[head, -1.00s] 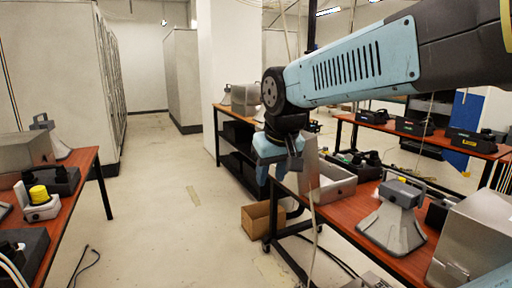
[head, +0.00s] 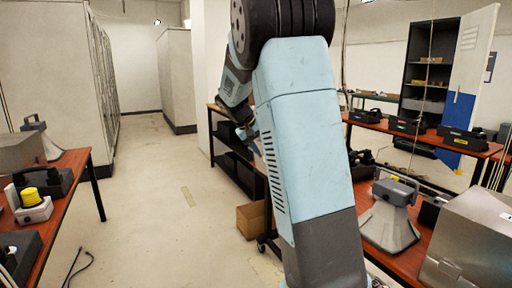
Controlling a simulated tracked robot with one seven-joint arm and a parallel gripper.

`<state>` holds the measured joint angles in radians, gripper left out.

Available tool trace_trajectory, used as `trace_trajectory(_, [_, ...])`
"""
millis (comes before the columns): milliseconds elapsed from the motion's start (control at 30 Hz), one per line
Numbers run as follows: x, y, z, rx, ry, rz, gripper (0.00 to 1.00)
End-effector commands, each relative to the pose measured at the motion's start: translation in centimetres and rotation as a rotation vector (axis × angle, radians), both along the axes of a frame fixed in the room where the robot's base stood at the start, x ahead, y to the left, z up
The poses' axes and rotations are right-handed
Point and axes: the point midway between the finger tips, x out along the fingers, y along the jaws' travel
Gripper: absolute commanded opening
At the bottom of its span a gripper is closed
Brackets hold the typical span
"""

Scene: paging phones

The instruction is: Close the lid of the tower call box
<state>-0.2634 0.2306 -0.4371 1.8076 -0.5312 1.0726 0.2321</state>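The open metal box with its raised lid, which stood on the right table a second ago, is now hidden behind my arm. I cannot see how its lid stands. My gripper (head: 254,142) is partly visible left of my pale blue arm link, beside the near end of the dark shelf. Its fingers are too small and too covered to tell whether they are open or shut, or whether they touch anything. I cannot tell which box is the tower call box.
A grey horn speaker (head: 391,214) and a closed-looking metal box (head: 472,236) stand on the right table (head: 412,258). A cardboard box (head: 251,219) sits on the floor. The left table (head: 66,190) holds several devices.

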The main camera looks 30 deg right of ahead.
Motion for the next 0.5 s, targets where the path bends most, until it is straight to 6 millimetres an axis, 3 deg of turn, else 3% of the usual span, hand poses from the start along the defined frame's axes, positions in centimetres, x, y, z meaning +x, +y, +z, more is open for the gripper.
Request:
trace_trajectory(233, [6.5, -1.8, -2.4, -0.209, 0.070, -0.018, 0.39])
trace_trajectory(500, [13.3, -2.3, -4.4, -0.462, 0.119, -0.011, 0.39])
